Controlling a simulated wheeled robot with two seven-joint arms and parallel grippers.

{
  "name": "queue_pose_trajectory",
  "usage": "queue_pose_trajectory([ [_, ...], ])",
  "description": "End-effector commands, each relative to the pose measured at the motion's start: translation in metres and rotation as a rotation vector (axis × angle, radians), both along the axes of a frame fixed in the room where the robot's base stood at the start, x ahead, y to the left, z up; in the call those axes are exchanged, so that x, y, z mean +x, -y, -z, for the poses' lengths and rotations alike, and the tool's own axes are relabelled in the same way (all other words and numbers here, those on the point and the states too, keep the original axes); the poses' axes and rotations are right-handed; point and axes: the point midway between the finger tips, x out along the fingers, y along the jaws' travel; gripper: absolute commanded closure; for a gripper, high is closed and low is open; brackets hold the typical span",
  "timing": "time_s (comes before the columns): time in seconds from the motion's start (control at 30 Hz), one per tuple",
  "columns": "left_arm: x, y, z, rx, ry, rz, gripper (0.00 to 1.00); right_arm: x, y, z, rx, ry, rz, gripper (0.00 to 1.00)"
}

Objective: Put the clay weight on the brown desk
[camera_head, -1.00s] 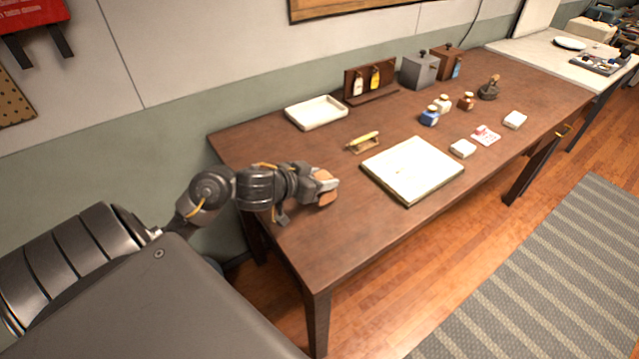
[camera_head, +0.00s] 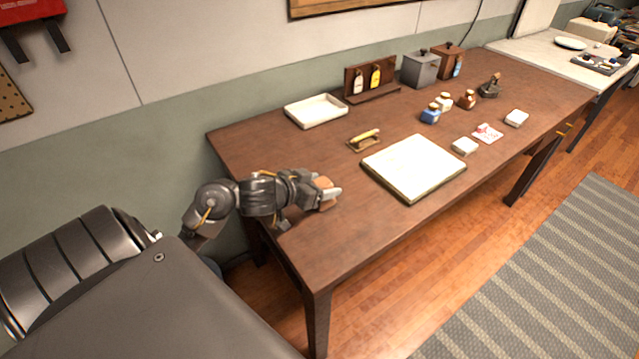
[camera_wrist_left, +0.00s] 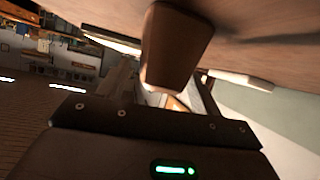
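The clay weight (camera_head: 323,183) is a small orange-brown block at the near left end of the brown desk (camera_head: 300,240). My left gripper (camera_head: 328,192) is at the block, low over the desk top. In the left wrist view the block (camera_wrist_left: 178,45) sits between the two fingers (camera_wrist_left: 165,85), and the gripper looks shut on it. The block is close to the desk surface, but I cannot tell whether it touches. My right gripper is out of view.
A pale square board (camera_head: 413,167) lies right of the gripper. A white tray (camera_head: 316,110) and a small brass-coloured item (camera_head: 364,140) lie behind. Small jars (camera_head: 430,114) and boxes (camera_head: 465,146) stand farther right. The desk's near left corner is clear.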

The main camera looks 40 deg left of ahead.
Motion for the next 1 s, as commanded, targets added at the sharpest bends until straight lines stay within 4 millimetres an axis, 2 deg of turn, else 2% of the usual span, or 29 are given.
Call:
queue_pose_trajectory([
  [0.37, -0.001, 0.000, -0.005, 0.002, 0.001, 0.001, 0.31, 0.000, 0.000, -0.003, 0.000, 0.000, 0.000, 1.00],
  [0.47, -0.012, -0.003, -0.010, 0.003, -0.001, -0.002, 0.31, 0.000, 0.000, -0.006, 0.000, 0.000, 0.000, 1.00],
  [0.8, -0.076, -0.013, -0.041, 0.004, -0.002, 0.001, 0.31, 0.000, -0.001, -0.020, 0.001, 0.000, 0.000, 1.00],
  [1.0, -0.099, -0.016, -0.053, -0.001, -0.002, -0.001, 0.31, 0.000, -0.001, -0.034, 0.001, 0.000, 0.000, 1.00],
])
